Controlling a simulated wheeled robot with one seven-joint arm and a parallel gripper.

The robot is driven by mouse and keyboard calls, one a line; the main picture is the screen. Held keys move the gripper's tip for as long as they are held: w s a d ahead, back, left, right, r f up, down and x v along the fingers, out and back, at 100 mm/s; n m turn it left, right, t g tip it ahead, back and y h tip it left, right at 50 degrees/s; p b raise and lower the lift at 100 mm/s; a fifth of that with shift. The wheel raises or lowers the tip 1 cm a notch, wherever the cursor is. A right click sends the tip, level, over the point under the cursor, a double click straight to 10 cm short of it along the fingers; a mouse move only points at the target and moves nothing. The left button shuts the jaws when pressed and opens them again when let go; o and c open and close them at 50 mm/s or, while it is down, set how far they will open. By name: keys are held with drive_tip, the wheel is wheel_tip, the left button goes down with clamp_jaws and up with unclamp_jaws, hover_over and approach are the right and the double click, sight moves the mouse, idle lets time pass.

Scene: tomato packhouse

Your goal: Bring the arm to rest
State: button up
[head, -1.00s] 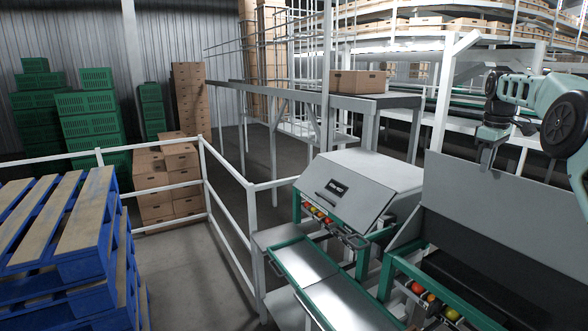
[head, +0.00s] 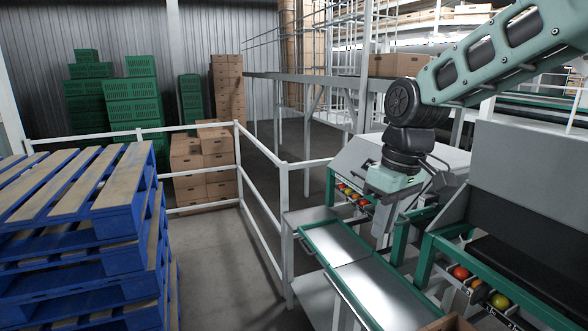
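My arm reaches in from the upper right in the head view. My gripper (head: 384,218) hangs below the wrist, pointing down, in front of the grey sorting machine (head: 345,157) and near the right edge of the green-framed metal tray (head: 335,242). Its fingers are small and partly lost against the machine, so I cannot tell whether they are open or shut. I see nothing clearly held in it.
Blue pallets (head: 90,235) are stacked at the left. A white railing (head: 262,215) runs between them and the machine. Tomatoes (head: 460,272) sit in the machine's openings. Cardboard boxes (head: 203,165) and green crates (head: 130,105) stand behind.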

drive_tip(key=s+f+b, duration=0.2)
drive_tip(key=s+f, duration=0.2)
drive_tip(key=s, duration=0.4)
drive_tip(key=s+a+f+b, duration=0.1)
drive_tip(key=s+f, duration=0.4)
drive_tip(key=s, duration=0.3)
drive_tip(key=s+f+b, duration=0.2)
drive_tip(key=s+f, duration=0.2)
drive_tip(key=s, duration=0.5)
drive_tip(key=shift+a+f+h+b, duration=0.3)
drive_tip(key=shift+a+h, duration=0.1)
